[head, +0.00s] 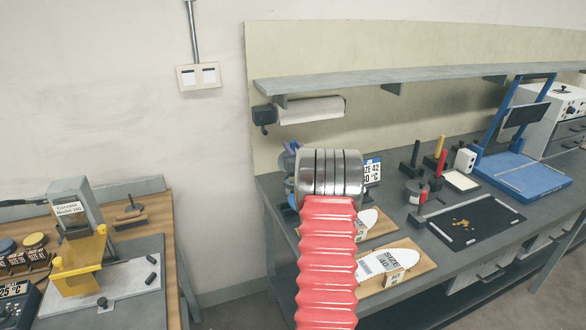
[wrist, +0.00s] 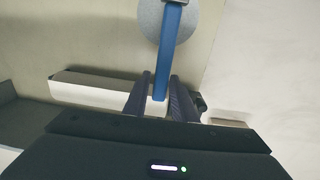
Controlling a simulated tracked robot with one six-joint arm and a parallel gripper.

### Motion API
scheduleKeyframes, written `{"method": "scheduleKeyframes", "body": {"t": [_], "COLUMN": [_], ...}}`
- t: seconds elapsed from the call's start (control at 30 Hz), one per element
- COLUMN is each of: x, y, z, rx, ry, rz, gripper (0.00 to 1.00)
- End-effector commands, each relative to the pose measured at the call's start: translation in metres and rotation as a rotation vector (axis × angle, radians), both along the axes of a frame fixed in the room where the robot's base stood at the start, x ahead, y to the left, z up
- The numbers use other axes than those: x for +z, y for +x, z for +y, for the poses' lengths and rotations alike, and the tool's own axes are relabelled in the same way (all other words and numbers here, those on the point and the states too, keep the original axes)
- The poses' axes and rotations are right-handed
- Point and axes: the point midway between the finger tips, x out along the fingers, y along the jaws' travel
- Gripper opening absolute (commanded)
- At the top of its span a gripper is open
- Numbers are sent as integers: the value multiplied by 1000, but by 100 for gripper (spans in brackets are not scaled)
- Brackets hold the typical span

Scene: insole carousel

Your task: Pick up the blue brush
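The blue bar-shaped thing in the wrist view (wrist: 171,45), which looks like the blue brush, reaches from the top edge down between my fingers. A pale grey rounded thing (wrist: 150,18) lies behind its upper part; I cannot tell what it is. My gripper (wrist: 160,75) has its two dark fingers apart, with the blue end between them. The blue thing is close to the right finger, and a gap shows on the left. In the head view my arm's red bellows and steel rings hide most of this spot; only bits of blue (head: 291,147) show beside them.
A paper roll (head: 310,110) hangs under the shelf (head: 400,83), behind my arm; the roll also shows in the wrist view (wrist: 95,88). Boards with white insoles (head: 385,262) lie on the bench. A black tray (head: 470,222) and a blue stand (head: 520,175) are farther right.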

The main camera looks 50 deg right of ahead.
Motion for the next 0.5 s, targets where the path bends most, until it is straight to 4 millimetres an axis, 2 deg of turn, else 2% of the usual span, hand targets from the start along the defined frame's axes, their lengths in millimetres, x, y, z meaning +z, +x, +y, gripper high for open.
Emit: {"method": "scheduleKeyframes", "body": {"t": [0.03,0.33,0.5], "x": [0,0,0], "y": [0,0,0], "z": [0,0,0], "rx": [0,0,0], "ry": [0,0,0], "rz": [0,0,0], "gripper": [21,0,0]}}
